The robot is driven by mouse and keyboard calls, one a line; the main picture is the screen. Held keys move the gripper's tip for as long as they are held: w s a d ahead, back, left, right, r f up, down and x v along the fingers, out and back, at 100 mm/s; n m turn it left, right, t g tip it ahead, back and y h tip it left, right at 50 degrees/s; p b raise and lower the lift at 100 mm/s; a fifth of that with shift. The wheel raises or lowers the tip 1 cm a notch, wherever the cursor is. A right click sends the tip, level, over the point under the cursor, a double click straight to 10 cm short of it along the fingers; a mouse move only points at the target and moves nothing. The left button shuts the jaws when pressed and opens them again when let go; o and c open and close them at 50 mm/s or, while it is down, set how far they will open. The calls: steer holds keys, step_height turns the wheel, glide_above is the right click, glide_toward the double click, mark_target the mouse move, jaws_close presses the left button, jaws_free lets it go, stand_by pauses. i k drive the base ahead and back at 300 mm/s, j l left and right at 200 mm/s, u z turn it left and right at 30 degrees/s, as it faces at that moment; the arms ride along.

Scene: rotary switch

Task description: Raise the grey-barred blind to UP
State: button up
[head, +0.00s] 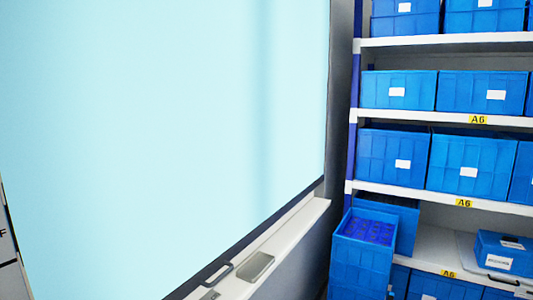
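A large pale-blue sheet (170,120) fills the left and middle of the head view. It looks like a lowered blind or a bright window pane; I cannot tell which for certain. A dark grey bar (245,240) runs along its lower right edge, just above a white sill. At the far left edge a grey panel (6,245) is cut off by the frame, with a letter "F" on it. No rotary switch or UP mark shows. My gripper is not in view.
The white sill (290,225) carries a dark handle (218,274) and a grey recessed plate (256,267). On the right, a shelf rack (440,116) holds several blue bins (398,90). An open blue bin (362,265) stands low at its left end.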

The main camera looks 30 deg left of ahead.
mark_target(125, 175)
steer(key=i+j, duration=0.1)
steer(key=j, duration=0.4)
steer(key=j+u, duration=0.1)
steer(key=j, duration=0.45)
steer(key=i+j, duration=0.15)
steer(key=j, duration=0.35)
